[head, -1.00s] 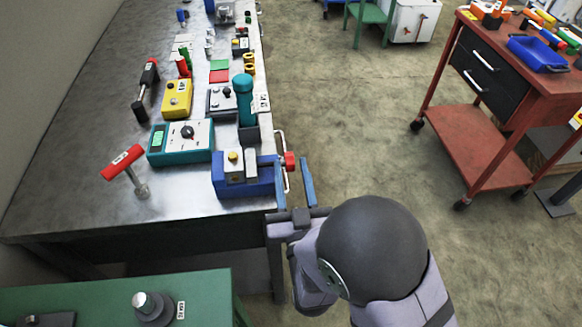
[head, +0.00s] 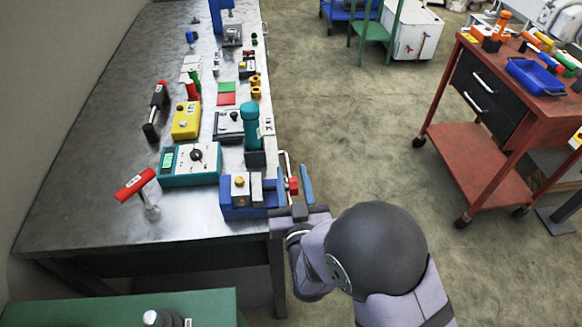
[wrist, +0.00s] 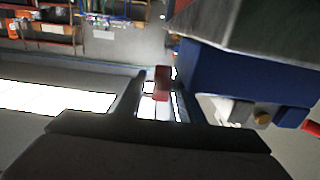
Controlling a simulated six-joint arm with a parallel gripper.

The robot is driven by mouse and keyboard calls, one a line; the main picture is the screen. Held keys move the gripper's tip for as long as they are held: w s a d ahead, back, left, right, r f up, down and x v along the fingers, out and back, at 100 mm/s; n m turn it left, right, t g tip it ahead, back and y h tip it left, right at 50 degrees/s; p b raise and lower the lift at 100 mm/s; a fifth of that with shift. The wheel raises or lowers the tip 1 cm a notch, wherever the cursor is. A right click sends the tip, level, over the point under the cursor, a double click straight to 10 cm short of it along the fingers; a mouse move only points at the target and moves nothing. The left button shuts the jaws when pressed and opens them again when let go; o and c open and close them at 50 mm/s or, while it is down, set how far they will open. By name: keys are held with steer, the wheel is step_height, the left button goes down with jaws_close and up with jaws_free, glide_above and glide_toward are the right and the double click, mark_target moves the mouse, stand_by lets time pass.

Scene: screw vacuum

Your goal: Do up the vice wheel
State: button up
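The blue vice (head: 250,208) sits at the right edge of the steel workbench, with a brass-coloured knob on top. Its wheel has a red part (head: 293,185) and a pale loop-shaped bar, and sticks out past the bench edge. My gripper (head: 293,172) points away from the head camera, with its fingers on either side of the red part. In the wrist view the red part (wrist: 161,82) shows between the two spread fingers (wrist: 157,73), with a gap at the left finger. The right finger is close to it; contact cannot be told. The vice body (wrist: 240,85) fills the right.
A teal meter (head: 190,165), a teal cylinder (head: 251,128) and a red-handled tool (head: 135,184) stand on the workbench near the vice. A green table (head: 100,305) is at the front left. A red trolley (head: 490,165) stands right. The floor between is clear.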

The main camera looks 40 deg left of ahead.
steer(key=shift+x, duration=1.15)
steer(key=shift+c, duration=0.3)
jaws_close()
steer(key=shift+f+b, duration=0.2)
steer(key=shift+b, duration=0.75)
steer(key=shift+t+y+b, duration=0.3)
steer(key=shift+b, duration=0.2)
steer(key=shift+s+r+b, duration=0.1)
steer(key=shift+r+b, duration=0.35)
steer(key=shift+b, duration=0.15)
steer(key=shift+o, duration=0.3)
jaws_free()
steer(key=shift+d, duration=0.1)
